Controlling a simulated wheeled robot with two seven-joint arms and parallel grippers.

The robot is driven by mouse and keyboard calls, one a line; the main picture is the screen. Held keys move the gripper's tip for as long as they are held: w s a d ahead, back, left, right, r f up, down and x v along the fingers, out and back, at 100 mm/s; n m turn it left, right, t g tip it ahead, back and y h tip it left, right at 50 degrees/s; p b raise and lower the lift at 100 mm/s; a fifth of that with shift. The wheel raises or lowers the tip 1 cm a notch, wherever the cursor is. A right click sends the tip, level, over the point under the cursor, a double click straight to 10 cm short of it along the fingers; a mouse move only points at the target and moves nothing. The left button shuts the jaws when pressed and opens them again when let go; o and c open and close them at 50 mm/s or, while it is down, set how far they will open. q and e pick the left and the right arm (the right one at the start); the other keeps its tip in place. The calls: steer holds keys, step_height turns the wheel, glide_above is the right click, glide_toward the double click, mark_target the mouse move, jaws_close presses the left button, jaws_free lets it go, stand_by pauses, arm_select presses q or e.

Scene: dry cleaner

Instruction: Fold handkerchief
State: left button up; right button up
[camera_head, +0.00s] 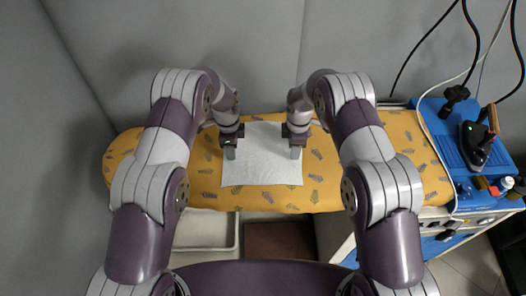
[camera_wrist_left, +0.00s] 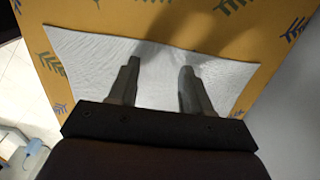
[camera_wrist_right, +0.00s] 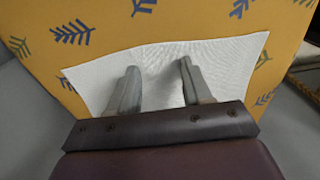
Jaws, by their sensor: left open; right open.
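A white handkerchief (camera_head: 262,170) lies spread flat and unfolded on the yellow ironing board (camera_head: 330,180). It also shows in the left wrist view (camera_wrist_left: 155,80) and the right wrist view (camera_wrist_right: 155,70). My left gripper (camera_head: 230,153) is at the handkerchief's left edge, and my right gripper (camera_head: 296,152) is at its right edge. I cannot tell whether the fingertips touch the cloth. The grippers and arms cover parts of its left and right edges.
A blue ironing station (camera_head: 445,140) stands at the right with an iron (camera_head: 477,142) and small bottles on it. Cables hang above it. A grey wall (camera_head: 250,50) rises behind the board. The board is bare on both sides of the handkerchief.

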arm_select(q)
steer(key=shift+w+d+f, duration=0.1)
steer(key=shift+f, duration=0.2)
arm_select(e)
steer(key=shift+w+d+f, duration=0.1)
steer(key=shift+d+f, duration=0.05)
steer(key=shift+f, duration=0.2)
arm_select(q)
steer(key=shift+w+d, duration=0.1)
steer(key=shift+c, duration=0.7)
arm_select(e)
steer(key=shift+w, duration=0.1)
steer(key=shift+c, duration=0.7)
arm_select(q)
jaws_close()
arm_select(e)
jaws_close()
arm_select(q)
steer(key=shift+r, duration=0.15)
arm_select(e)
steer(key=shift+r, duration=0.15)
